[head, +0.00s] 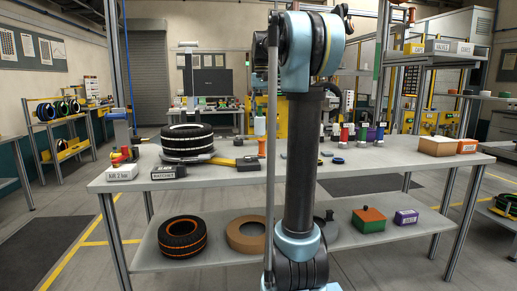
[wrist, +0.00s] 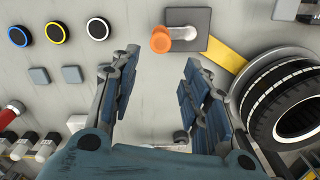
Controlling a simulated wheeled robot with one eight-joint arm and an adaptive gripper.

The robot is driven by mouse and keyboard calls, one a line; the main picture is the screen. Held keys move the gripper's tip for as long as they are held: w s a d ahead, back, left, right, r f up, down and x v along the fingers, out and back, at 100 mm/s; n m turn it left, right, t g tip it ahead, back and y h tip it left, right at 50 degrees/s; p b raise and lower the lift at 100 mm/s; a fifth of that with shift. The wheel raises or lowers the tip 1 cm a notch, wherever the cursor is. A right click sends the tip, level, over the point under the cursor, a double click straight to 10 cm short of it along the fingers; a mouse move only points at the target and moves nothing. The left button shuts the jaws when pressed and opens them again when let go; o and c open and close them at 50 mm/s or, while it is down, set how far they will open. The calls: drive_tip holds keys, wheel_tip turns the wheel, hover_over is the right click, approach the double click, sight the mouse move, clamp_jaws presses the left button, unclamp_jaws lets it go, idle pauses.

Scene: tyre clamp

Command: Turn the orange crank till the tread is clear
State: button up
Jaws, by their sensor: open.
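In the wrist view, the orange crank (wrist: 165,41) has a round knob and a short arm on a grey plate (wrist: 188,26). A yellow bar (wrist: 226,54) runs from the plate to the black tyre (wrist: 292,99) with white stripes. A dark grey band curves around the tyre's near side. My gripper (wrist: 160,58) is open and empty, its two blue-padded fingers apart, with the crank beyond the tips and apart from them. In the head view the tyre (head: 188,137) lies flat on the bench; my arm hides my gripper, and I cannot make out the crank.
Black discs with coloured rings (wrist: 56,34) and grey squares (wrist: 72,74) lie left of the crank in the wrist view.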

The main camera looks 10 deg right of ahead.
sight(262, 145)
wheel_tip(262, 145, down, 15)
drive_tip(key=shift+f, duration=0.2)
idle(0.3)
